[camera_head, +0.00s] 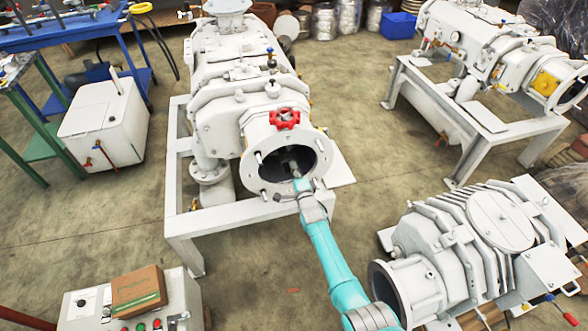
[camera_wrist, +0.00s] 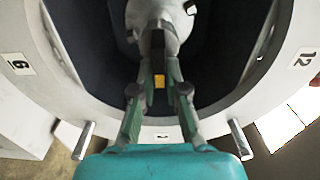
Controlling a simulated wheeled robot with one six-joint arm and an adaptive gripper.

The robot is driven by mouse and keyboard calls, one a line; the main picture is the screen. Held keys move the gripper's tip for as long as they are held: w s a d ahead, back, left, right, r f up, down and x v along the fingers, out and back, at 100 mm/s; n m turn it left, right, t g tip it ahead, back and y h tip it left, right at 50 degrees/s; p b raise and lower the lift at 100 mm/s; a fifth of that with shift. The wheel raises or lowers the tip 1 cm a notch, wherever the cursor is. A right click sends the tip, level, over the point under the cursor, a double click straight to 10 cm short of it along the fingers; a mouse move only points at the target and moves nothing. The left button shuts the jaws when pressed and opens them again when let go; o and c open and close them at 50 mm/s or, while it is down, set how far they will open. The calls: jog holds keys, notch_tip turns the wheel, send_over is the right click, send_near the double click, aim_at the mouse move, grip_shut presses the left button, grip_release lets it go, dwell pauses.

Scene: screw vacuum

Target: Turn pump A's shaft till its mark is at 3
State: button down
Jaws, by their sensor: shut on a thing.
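Pump A, which I take to be the white pump (camera_head: 225,120) in the middle of the head view, has a round open flange (camera_head: 262,188). My gripper (camera_head: 292,170) reaches into this opening. In the wrist view my gripper (camera_wrist: 158,62) is shut on the shaft (camera_wrist: 158,18), a pale grey rounded piece inside the dark bore. A small yellow patch (camera_wrist: 159,81) shows between the fingers; I cannot tell if it is the shaft's mark. On the flange ring, label 12 (camera_wrist: 305,57) is at right and label 6 (camera_wrist: 18,64) at left. A label (camera_wrist: 162,136) at the bottom is unreadable.
Studs (camera_wrist: 240,139) stick out around the flange. Another white pump (camera_head: 480,235) lies at lower right, and one on a stand (camera_head: 490,45) at upper right. Bare floor (camera_head: 375,150) lies between them.

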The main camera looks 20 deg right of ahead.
dwell(0.5)
jog(key=c, duration=1.2)
grip_release()
jog(key=s, duration=1.2)
